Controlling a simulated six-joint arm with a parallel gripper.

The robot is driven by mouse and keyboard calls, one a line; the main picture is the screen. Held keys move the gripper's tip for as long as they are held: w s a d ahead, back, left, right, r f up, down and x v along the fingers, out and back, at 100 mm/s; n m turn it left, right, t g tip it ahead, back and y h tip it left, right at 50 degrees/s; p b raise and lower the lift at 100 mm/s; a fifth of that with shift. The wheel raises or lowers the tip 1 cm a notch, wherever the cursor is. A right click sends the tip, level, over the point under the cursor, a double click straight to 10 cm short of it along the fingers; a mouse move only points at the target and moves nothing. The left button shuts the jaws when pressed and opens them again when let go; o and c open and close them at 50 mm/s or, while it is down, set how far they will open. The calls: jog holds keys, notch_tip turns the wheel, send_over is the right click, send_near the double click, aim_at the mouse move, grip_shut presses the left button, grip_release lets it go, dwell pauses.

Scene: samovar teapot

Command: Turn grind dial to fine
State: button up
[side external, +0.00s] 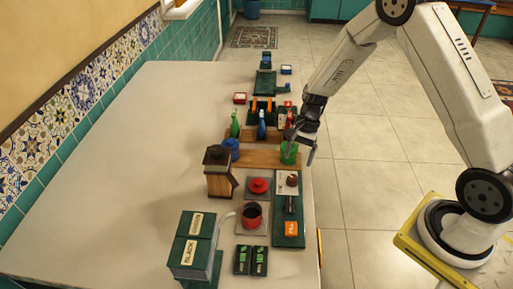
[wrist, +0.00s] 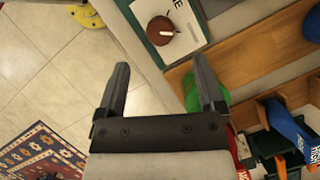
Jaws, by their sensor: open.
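The grind dial is a brown round knob (wrist: 160,30) with a white spot on top. It sits on a white plate (wrist: 182,42) with partly cut-off dark lettering. In the side view the dial (side external: 292,181) is at the far end of a green panel (side external: 278,213). My gripper (wrist: 161,66) is open and empty, its two fingers apart and directed toward the dial, which lies beyond the fingertips. In the side view my gripper (side external: 301,147) is above the table's right edge, beside a green cup (side external: 289,154) and farther back than the dial. I cannot read the dial's setting.
An orange button (side external: 291,226) is on the same green panel. A dark wooden grinder-like box (side external: 218,172), a red knob (side external: 259,186) and a red-rimmed pot (side external: 251,214) stand left of it. Blue, green and red handled items are behind. The table's left half is clear.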

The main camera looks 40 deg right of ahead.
aim_at(293, 177)
jog(key=shift+x, duration=3.35)
grip_shut()
jog(key=shift+n, duration=0.3)
jog(key=n+g, duration=0.1)
jog(key=n, duration=0.2)
jog(key=n+g+h, duration=0.1)
jog(key=n, duration=0.2)
jog(key=shift+w+a+n+h, duration=0.1)
jog(key=shift+w+n+h, duration=0.05)
jog(key=shift+n+h, duration=0.15)
jog(key=n+h, duration=0.1)
jog(key=n, duration=0.2)
jog(key=n+g+h, duration=0.1)
jog(key=n, duration=0.2)
jog(key=shift+a+n+h, duration=0.1)
jog(key=shift+n+h, duration=0.2)
jog(key=shift+n, duration=0.1)
grip_release()
